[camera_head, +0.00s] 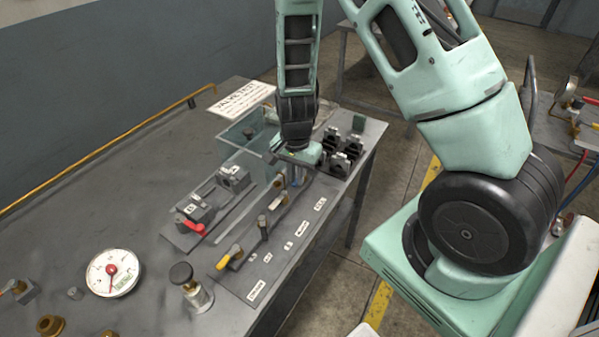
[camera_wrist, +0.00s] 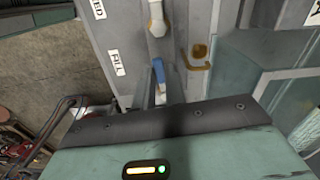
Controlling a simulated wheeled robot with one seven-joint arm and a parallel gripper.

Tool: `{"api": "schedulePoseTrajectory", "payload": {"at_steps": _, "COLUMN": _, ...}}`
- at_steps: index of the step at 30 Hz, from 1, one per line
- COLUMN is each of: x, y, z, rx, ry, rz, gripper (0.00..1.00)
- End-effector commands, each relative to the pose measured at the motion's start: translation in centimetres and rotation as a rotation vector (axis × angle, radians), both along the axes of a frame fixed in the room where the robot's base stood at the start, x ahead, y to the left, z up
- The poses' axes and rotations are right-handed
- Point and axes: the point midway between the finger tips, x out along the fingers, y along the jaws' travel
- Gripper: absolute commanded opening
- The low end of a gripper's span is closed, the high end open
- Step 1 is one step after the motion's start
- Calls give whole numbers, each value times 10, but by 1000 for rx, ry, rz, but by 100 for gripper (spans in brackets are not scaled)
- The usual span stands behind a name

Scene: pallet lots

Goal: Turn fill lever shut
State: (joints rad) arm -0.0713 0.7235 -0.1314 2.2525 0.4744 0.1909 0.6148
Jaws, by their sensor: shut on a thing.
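The fill lever has a blue handle (camera_wrist: 159,72), which shows in the wrist view beside a white FILL label (camera_wrist: 116,62) on the grey panel. My gripper (camera_wrist: 161,92) is shut on this blue handle, with a finger on each side of it. In the head view, my gripper (camera_head: 296,166) reaches down to the far end of the valve panel (camera_head: 236,283). A bit of blue (camera_head: 297,181) shows just below it. The lever's pivot and its exact angle are mostly hidden by my gripper.
A yellow lever (camera_head: 230,257) sits at the panel's near end. A red-handled valve (camera_head: 191,224) stands left of it. A clear box (camera_head: 247,133) and black clamps (camera_head: 341,157) are close to my gripper. A dial gauge (camera_head: 113,273) and a black knob (camera_head: 182,273) stand nearer.

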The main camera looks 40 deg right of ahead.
Motion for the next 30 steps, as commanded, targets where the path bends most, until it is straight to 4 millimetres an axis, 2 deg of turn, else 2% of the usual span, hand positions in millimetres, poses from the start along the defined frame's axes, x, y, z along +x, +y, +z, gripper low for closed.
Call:
{"api": "schedulePoseTrajectory", "payload": {"at_steps": 9, "x": 5, "y": 2, "z": 1, "rx": 0, "ry": -1, "rz": -111, "gripper": 0}}
{"api": "schedulePoseTrajectory", "payload": {"at_steps": 24, "x": 5, "y": 2, "z": 0, "rx": 0, "ry": -2, "rz": -131, "gripper": 0}}
{"api": "schedulePoseTrajectory", "payload": {"at_steps": 25, "x": 5, "y": 2, "z": 0, "rx": 0, "ry": -2, "rz": -131, "gripper": 15}}
{"api": "schedulePoseTrajectory", "payload": {"at_steps": 27, "x": 5, "y": 2, "z": 0, "rx": 0, "ry": -2, "rz": -131, "gripper": 34}}
{"api": "schedulePoseTrajectory", "payload": {"at_steps": 30, "x": 5, "y": 2, "z": 0, "rx": 0, "ry": -2, "rz": -130, "gripper": 34}}
